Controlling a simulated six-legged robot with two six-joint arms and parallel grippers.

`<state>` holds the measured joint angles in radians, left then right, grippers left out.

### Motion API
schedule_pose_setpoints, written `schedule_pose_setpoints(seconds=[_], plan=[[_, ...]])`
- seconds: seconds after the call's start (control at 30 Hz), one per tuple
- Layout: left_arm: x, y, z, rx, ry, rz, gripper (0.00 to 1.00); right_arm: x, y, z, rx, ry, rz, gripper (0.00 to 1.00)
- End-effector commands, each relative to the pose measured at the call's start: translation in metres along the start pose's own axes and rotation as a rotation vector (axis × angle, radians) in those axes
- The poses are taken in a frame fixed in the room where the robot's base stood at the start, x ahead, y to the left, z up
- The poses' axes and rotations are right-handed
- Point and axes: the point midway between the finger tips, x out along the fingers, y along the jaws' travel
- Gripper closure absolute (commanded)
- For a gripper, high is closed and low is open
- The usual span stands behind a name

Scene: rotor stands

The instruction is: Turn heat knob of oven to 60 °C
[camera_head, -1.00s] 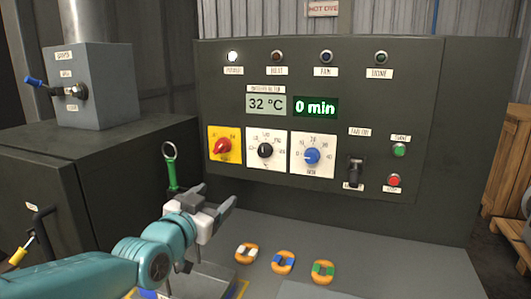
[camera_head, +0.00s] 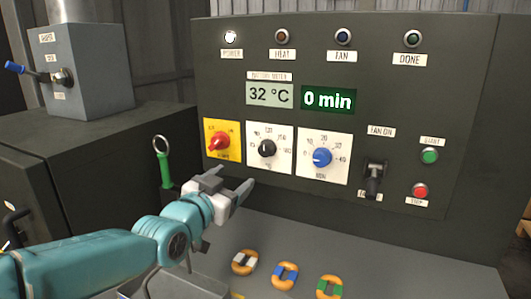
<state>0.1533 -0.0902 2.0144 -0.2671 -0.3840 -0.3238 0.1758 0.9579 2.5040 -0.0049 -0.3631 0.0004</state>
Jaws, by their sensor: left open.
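The oven's control panel (camera_head: 220,90) fills the middle and right. Its black heat knob (camera_head: 267,148) sits on a white dial plate, between a red knob (camera_head: 219,141) on a yellow plate and a blue knob (camera_head: 322,157). The setting of the black knob is too small to read surely. The display (camera_head: 269,94) reads 32 °C. My left gripper (camera_head: 236,184) is open and empty, below and left of the black knob, apart from it. My right gripper is not in view.
A green handle with a ring (camera_head: 165,168) stands left of my left gripper. Three orange rings with coloured bands (camera_head: 286,275) lie on the grey ledge below. A timer display (camera_head: 328,99) reads 0 min. A fan lever (camera_head: 375,175) juts out at right.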

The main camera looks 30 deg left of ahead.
Motion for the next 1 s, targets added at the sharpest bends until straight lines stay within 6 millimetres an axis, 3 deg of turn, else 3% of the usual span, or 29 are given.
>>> schedule_pose_setpoints(seconds=[0.13,0.23,0.7,1.0], plan=[[0.006,-0.001,-0.002,0.0,0.0,0.0,0.31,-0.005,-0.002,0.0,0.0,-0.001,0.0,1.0],[0.022,0.0,-0.003,-0.001,-0.002,0.001,0.31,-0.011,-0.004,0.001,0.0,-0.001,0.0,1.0],[0.128,0.0,-0.004,-0.001,0.0,0.0,0.31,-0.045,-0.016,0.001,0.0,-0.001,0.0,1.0],[0.158,0.0,-0.002,0.0,0.001,0.0,0.31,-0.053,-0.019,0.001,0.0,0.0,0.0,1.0]])
